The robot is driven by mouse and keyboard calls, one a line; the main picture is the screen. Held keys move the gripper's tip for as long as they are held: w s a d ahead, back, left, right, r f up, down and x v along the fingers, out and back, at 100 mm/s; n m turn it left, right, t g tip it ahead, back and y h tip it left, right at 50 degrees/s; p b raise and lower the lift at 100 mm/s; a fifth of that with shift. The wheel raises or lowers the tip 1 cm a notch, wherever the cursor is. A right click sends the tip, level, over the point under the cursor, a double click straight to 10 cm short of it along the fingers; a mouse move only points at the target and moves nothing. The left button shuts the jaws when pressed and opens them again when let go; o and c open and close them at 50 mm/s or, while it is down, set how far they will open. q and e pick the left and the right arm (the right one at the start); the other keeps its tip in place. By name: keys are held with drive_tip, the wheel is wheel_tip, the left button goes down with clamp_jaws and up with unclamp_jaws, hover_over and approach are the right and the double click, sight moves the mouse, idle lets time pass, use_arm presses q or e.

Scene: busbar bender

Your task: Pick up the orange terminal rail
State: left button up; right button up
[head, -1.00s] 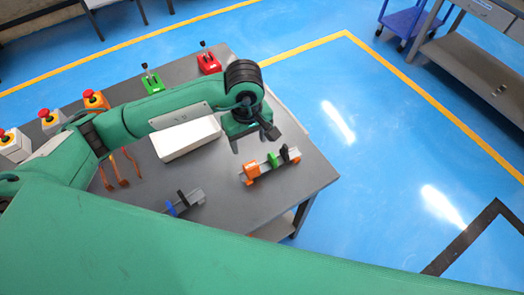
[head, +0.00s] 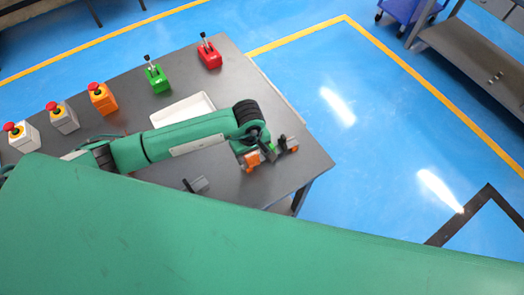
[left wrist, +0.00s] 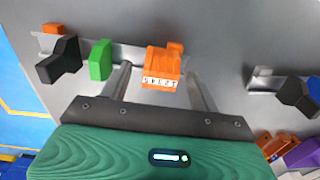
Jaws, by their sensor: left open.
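The orange terminal rail is a grey metal rail with an orange numbered block (left wrist: 162,65), a green block (left wrist: 100,60), a black block (left wrist: 60,60) and a small orange end piece. In the head view its orange block (head: 250,160) lies at the table's right part, partly hidden by my left arm. My left gripper (head: 258,153) is over the rail. In the left wrist view the left gripper (left wrist: 160,84) is open, with one finger on each side of the orange block. I cannot tell whether they touch it. My right gripper is not in view.
Another rail (head: 195,185) with dark parts lies to the left on the grey table (head: 285,175). A white tray (head: 185,108) is behind my arm. Red (head: 209,54) and green (head: 157,78) lever boxes and several push-button boxes (head: 102,98) line the back edge.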

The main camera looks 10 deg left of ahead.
use_arm(q)
drive_tip(key=shift+f, duration=0.7)
drive_tip(key=c, duration=1.2)
